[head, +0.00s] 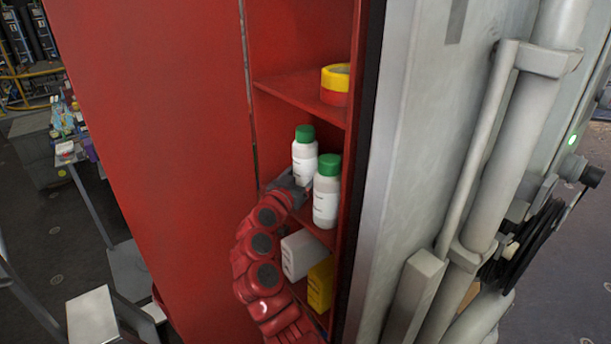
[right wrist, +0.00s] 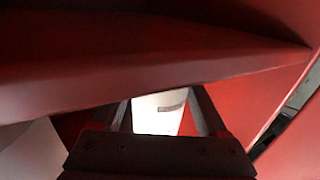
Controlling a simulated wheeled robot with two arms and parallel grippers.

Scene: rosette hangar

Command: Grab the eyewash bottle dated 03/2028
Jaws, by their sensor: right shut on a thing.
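Two white bottles with green caps stand on the middle shelf (head: 318,232) of a red cabinet in the head view. The rear left bottle (head: 304,158) is upright; the front right bottle (head: 327,195) stands beside it and is closer to the shelf's front edge. Both labels are too small to read, so I see no date. My right gripper (head: 291,184) reaches in from below left and is shut on the rear left bottle, low on its body. In the right wrist view a white bottle (right wrist: 158,113) sits between the fingers (right wrist: 165,115). My left gripper is out of view.
Yellow and red tape rolls (head: 336,84) sit on the shelf above. A white box (head: 302,254) and a yellow container (head: 320,285) are on the shelf below. Cabinet walls and shelves closely surround the gripper. A grey column with pipes (head: 500,150) stands right.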

